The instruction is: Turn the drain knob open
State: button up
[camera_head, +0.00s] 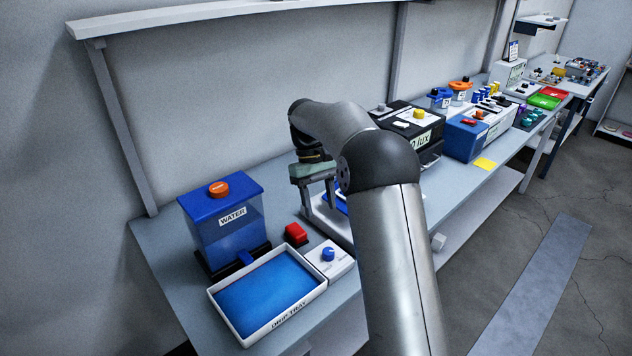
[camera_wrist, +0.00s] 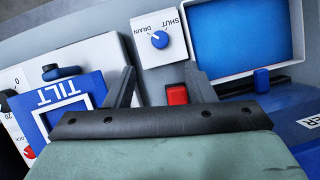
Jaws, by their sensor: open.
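The drain knob (camera_head: 328,254) is a small blue dial on a white box (camera_head: 341,268), beside the drip tray's right side. In the wrist view the knob (camera_wrist: 159,39) shows ahead of my fingertips, with the words SHUT and DRAIN on the box (camera_wrist: 170,54) next to it. A pale mark shows on the knob, but I cannot tell surely which word it points to. My gripper (camera_head: 318,207) is open and empty, above the bench and behind the knob in the head view. In the wrist view its two fingers (camera_wrist: 160,82) stand wide apart, not touching the knob.
The white-rimmed drip tray (camera_head: 238,338) lies in front of the blue WATER tank (camera_head: 221,229). A red block (camera_head: 296,234) sits close behind the knob box. A blue TILT frame (camera_wrist: 62,92) is near my left finger in the wrist view. Black and blue instruments line the bench beyond.

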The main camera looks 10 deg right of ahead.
jog(key=v, duration=0.5)
jog(key=shift+w+a+r, duration=0.1)
jog(key=shift+w+r, duration=0.05)
jog(key=shift+r, duration=0.25)
jog(key=s+d+r+m+t, duration=0.1)
jog(key=s+r+m+t, duration=0.15)
jog(key=s, duration=1.45)
jog(key=s+f+m+t, duration=0.1)
jog(key=s+f, duration=0.3)
jog(key=s, duration=0.5)
jog(key=s+f+t+y, duration=0.1)
jog(key=s+f, duration=0.3)
jog(key=s, duration=0.5)
jog(key=shift+d+f+m, duration=0.35)
jog(key=shift+d, duration=0.05)
